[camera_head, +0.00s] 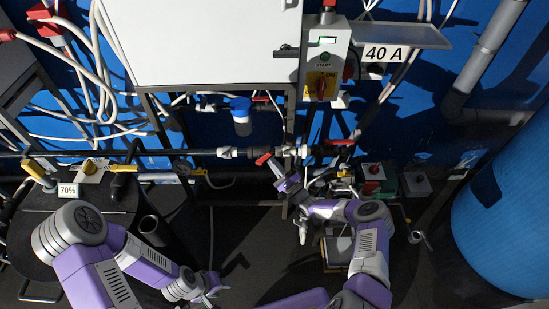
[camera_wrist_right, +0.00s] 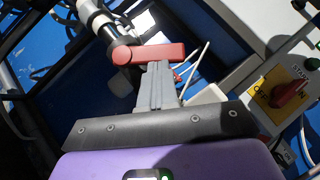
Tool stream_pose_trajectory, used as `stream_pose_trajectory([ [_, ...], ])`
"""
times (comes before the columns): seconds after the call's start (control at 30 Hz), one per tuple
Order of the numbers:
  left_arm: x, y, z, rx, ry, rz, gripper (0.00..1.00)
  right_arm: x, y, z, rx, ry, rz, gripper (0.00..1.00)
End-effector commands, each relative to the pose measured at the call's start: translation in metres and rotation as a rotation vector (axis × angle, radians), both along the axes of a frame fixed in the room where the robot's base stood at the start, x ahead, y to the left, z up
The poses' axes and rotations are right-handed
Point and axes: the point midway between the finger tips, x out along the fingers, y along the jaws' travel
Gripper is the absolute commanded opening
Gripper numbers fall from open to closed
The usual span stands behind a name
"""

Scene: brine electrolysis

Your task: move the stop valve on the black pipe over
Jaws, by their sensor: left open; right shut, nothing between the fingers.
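The black pipe (camera_head: 140,153) runs level across the head view. At its right part, beside white fittings, is a stop valve with a red lever handle (camera_head: 263,159). The handle also shows large in the right wrist view (camera_wrist_right: 160,53), lying nearly level across the picture. My right gripper (camera_head: 276,168) is shut and empty, its fingertips right at the handle. In the right wrist view its grey fingers (camera_wrist_right: 157,68) end at the handle's lower edge; whether they touch it I cannot tell. My left gripper (camera_head: 216,285) is open and empty, low and well away from the pipe.
Another red handle (camera_head: 340,142) sits further right on the pipework. A blue-capped filter (camera_head: 241,115) hangs above the pipe. A control box (camera_head: 325,60) with a red switch is above right. A big blue tank (camera_head: 505,215) fills the right side.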

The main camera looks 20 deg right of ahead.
Motion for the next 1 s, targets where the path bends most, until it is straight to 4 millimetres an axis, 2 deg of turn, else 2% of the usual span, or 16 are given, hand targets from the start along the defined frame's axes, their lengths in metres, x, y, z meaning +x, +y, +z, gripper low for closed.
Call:
stream_pose_trajectory([
  [0.03,0.000,0.000,0.020,0.000,0.000,0.000,0.43,0.001,0.001,0.014,-0.043,0.008,0.002,0.00],
  [0.1,0.000,0.000,0.034,0.000,0.000,0.000,0.43,0.001,0.003,0.018,-0.107,0.028,0.002,0.00],
  [0.4,0.000,0.000,0.082,0.000,0.000,0.000,0.43,0.003,0.010,0.029,-0.347,0.097,0.003,0.00],
  [0.57,0.000,0.000,0.096,0.000,0.000,0.000,0.43,0.004,0.014,0.031,-0.444,0.125,0.003,0.00],
  [1.0,0.000,0.000,0.110,0.000,0.000,0.000,0.43,0.006,0.019,0.032,-0.434,0.122,0.001,0.00],
])
